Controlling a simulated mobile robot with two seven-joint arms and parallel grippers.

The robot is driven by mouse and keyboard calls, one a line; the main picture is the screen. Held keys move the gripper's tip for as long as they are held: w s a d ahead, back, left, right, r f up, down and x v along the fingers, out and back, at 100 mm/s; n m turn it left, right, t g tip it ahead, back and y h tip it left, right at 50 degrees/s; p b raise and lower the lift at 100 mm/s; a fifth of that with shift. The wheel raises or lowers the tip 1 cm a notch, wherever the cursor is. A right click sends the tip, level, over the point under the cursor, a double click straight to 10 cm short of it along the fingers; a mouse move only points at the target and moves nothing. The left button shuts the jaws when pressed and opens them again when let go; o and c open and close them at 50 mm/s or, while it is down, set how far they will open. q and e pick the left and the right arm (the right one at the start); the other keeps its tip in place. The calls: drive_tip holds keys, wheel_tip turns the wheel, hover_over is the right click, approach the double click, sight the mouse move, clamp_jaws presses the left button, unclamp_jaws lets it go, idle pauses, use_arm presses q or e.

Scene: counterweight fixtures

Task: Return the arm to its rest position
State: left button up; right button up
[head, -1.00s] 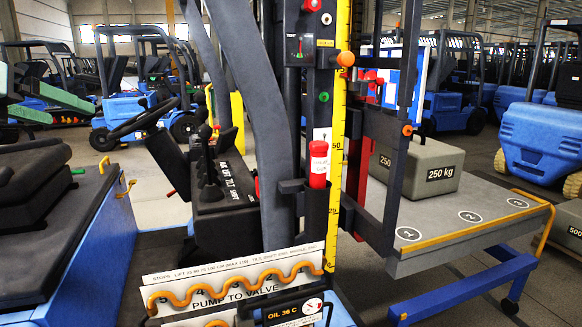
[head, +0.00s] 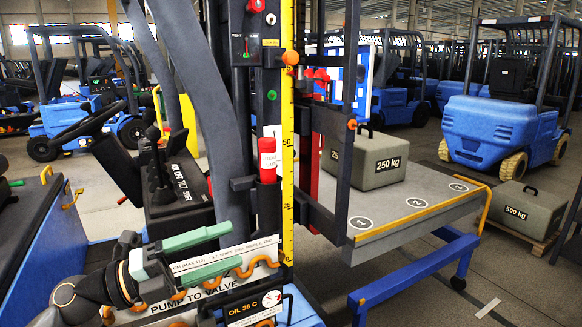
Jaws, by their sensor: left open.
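My left gripper (head: 231,247) is in the lower left of the head view, with my dark arm coming in from the bottom left. Its two green fingers point right and are spread apart, with nothing between them. It overlaps the white "PUMP TO VALVE" panel (head: 265,248) and its orange wavy hose (head: 258,264); I cannot tell whether it touches them. My right gripper is not in view.
A mast with a yellow scale (head: 287,150) and a red cylinder (head: 267,160) stands just beyond. A 250 kg weight (head: 388,162) sits on the grey table (head: 405,235). A 500 kg weight (head: 528,212) stands at the right. Floor is open at the lower right.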

use_arm(q)
drive_tip(key=s+a+f+n+t+y, duration=0.1)
drive_tip(key=a+f+n+t+y, duration=0.2)
drive_tip(key=f+n, duration=0.55)
drive_tip(key=s+a+f+n+t+y, duration=0.1)
drive_tip(key=f+n+t+y, duration=0.2)
drive_tip(key=f+n+y, duration=0.45)
drive_tip(key=s+a+f+n+t+y, duration=0.1)
drive_tip(key=a+f+n+t+y, duration=0.2)
drive_tip(key=f+n, duration=0.7)
drive_tip(key=s+d+f+n+g+y, duration=0.1)
drive_tip(key=s+f+n+g, duration=0.5)
drive_tip(key=s+f, duration=1.1)
wheel_tip(320, 180, down, 3)
drive_tip(key=shift+s+d+f+g+y, duration=0.1)
drive_tip(key=shift+s+d+g+y, duration=0.1)
drive_tip(key=shift+g+y, duration=0.6)
